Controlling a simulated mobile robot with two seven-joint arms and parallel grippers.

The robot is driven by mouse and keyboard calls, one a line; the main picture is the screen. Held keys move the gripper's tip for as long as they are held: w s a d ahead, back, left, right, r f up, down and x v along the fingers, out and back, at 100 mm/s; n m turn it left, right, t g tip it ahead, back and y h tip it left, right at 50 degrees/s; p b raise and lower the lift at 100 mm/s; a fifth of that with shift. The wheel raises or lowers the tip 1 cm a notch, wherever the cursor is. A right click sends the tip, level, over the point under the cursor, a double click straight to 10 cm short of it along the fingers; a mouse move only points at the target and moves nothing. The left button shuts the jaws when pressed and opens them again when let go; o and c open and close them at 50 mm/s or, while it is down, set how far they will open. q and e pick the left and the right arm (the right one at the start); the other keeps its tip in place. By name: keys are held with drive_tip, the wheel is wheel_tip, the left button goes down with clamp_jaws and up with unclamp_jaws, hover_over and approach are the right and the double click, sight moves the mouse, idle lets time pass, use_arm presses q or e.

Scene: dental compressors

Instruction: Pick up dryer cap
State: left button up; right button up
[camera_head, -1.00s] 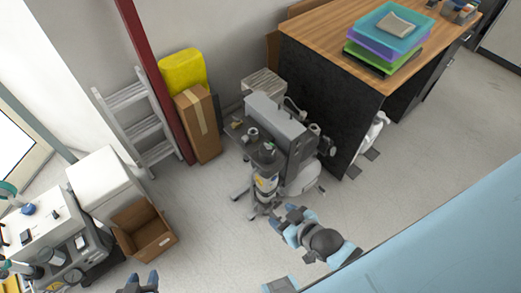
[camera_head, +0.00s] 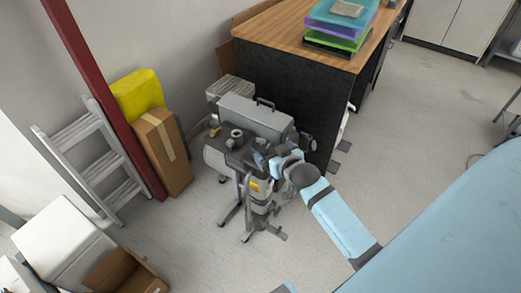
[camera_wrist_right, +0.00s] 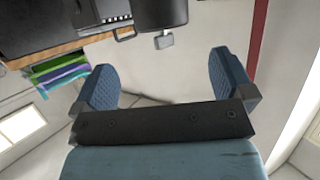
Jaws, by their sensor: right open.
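The compressor unit (camera_head: 255,118) stands on the floor beside the wooden desk, with a grey box-like top. Small dark and grey fittings, including a round grey cap-like piece (camera_head: 237,133), sit on its near-left shelf. I cannot tell for sure which piece is the dryer cap. A pale cylinder with a yellow label (camera_head: 260,198) stands below, at the unit's front. My right gripper (camera_head: 266,162) is at the shelf's right side, close to the fittings. In the right wrist view its two blue fingers (camera_wrist_right: 163,85) are wide apart with nothing between them. My left gripper is out of view.
The desk (camera_head: 290,70) with stacked trays (camera_head: 342,22) stands behind and right. A ladder (camera_head: 92,155), tall carton (camera_head: 163,150) and red post (camera_head: 105,100) are at the left. An open carton (camera_head: 125,272) lies at the lower left.

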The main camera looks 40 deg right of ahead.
sight(263, 147)
drive_tip(key=x, duration=0.3)
drive_tip(key=shift+w+d+f, duration=0.15)
drive_tip(key=shift+w+f, duration=0.05)
drive_tip(key=shift+w, duration=0.05)
drive_tip(key=shift+a+f+b+x, duration=0.15)
drive_tip(key=shift+b+x, duration=0.1)
drive_tip(key=shift+x, duration=1.1)
drive_tip(key=shift+a+f+b+x, duration=0.15)
drive_tip(key=shift+b+x, duration=0.05)
drive_tip(key=shift+x, duration=1.15)
drive_tip(key=shift+s, duration=0.15)
drive_tip(key=shift+c, duration=0.5)
drive_tip(key=c, duration=1)
